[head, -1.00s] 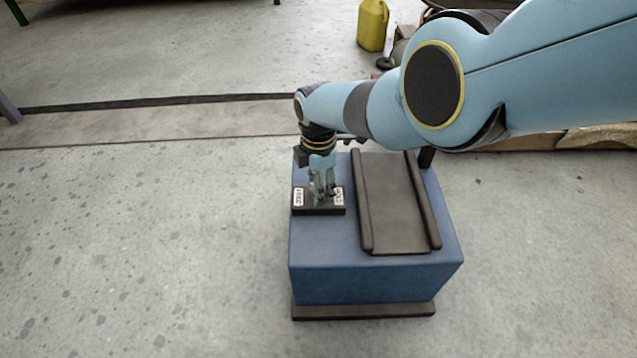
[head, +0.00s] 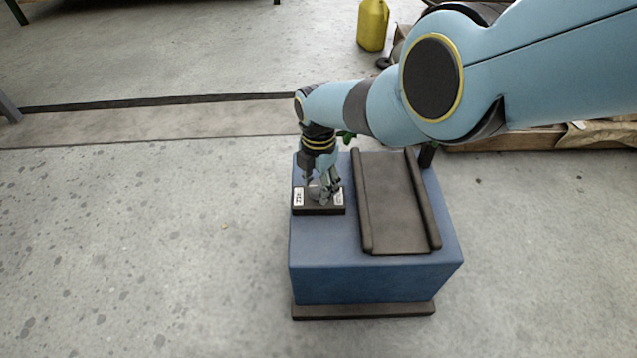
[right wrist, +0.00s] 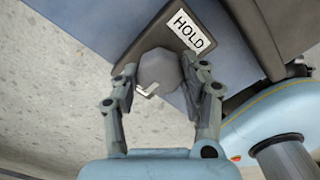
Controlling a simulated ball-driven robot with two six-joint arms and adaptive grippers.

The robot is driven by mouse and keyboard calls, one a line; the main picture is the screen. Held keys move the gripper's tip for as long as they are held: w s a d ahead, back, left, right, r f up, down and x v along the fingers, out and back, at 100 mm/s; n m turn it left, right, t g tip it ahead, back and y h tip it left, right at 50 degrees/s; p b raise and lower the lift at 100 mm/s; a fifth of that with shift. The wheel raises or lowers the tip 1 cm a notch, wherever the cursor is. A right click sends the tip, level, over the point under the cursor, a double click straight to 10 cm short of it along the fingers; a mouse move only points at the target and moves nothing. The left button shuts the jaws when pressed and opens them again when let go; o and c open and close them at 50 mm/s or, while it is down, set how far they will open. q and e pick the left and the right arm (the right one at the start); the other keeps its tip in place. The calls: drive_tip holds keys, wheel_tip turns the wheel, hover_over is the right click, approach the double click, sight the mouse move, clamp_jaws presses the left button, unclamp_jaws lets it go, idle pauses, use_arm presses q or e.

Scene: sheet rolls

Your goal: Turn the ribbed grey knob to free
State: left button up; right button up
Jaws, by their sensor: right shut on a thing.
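The ribbed grey knob (right wrist: 160,68) sits on a dark plate (head: 320,210) at the left of the blue box's top. My right gripper (head: 322,196) points down at it; in the right wrist view its fingers stand on either side of the knob, shut on it. A small pale pointer (right wrist: 147,91) on the knob faces the lower left there, away from the white HOLD label (right wrist: 188,32). In the head view, a white label (head: 298,197) lies left of the fingers, too small to read. My left gripper is not in view.
The blue box (head: 370,280) stands on the concrete floor, with a dark railed tray (head: 392,205) on its top, right of the plate. A yellow jug (head: 372,25) stands behind. The floor left of the box is clear.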

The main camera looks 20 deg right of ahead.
sight(319, 186)
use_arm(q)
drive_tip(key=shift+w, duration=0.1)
use_arm(e)
drive_tip(key=o, duration=1.2)
drive_tip(key=shift+w+r, duration=0.1)
drive_tip(key=shift+r, duration=0.65)
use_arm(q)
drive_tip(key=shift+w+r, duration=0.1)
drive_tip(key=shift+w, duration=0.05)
use_arm(e)
wheel_tip(319, 186, up, 10)
drive_tip(key=shift+r, duration=0.2)
